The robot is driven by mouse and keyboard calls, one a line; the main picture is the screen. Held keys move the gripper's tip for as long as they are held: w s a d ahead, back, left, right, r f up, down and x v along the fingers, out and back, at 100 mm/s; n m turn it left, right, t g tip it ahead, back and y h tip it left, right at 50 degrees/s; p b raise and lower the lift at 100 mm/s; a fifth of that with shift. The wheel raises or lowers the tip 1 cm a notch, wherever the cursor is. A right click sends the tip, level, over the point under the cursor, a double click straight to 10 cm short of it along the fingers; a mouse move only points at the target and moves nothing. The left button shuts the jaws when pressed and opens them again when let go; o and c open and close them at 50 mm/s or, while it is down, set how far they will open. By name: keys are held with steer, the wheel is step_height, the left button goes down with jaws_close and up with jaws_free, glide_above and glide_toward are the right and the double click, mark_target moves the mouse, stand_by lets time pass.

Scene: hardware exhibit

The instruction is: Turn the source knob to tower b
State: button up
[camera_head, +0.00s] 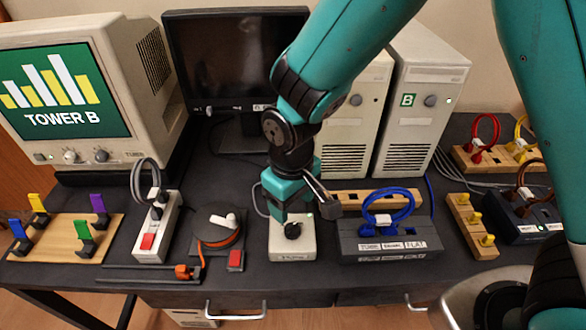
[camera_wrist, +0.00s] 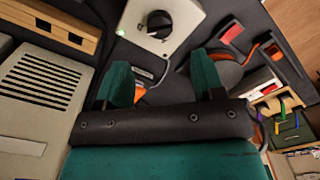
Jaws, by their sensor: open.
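The source knob (camera_head: 292,230) is a round black knob on a small white box (camera_head: 293,250) at the front middle of the table. In the wrist view the knob (camera_wrist: 158,24) shows near the top edge, on its white box (camera_wrist: 137,45) with a small green light. My gripper (camera_head: 287,205) is just behind and above the box and covers part of it in the head view. In the wrist view its two teal fingers (camera_wrist: 163,78) are spread, with nothing between them, apart from the knob. The left monitor (camera_head: 62,90) reads TOWER B. Tower B (camera_head: 420,95) stands at the back.
A grey box with a blue cable (camera_head: 390,238) stands close on the right. An orange cable reel (camera_head: 217,230) and a power strip (camera_head: 158,225) are on the left. A board with coloured levers (camera_head: 65,237) lies far left. Open tabletop is narrow around the white box.

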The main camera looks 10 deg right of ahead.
step_height(320, 180, up, 9)
steer(key=shift+r, duration=0.15)
stand_by(0.4)
steer(key=s+d+r+y, duration=0.2)
steer(key=s+d+r, duration=0.1)
steer(key=s, duration=0.4)
steer(key=s+d+r+y, duration=0.2)
steer(key=s+d+r, duration=0.1)
steer(key=s+r, duration=0.3)
steer(key=shift+s+d, duration=0.25)
steer(key=shift+s, duration=0.3)
stand_by(0.9)
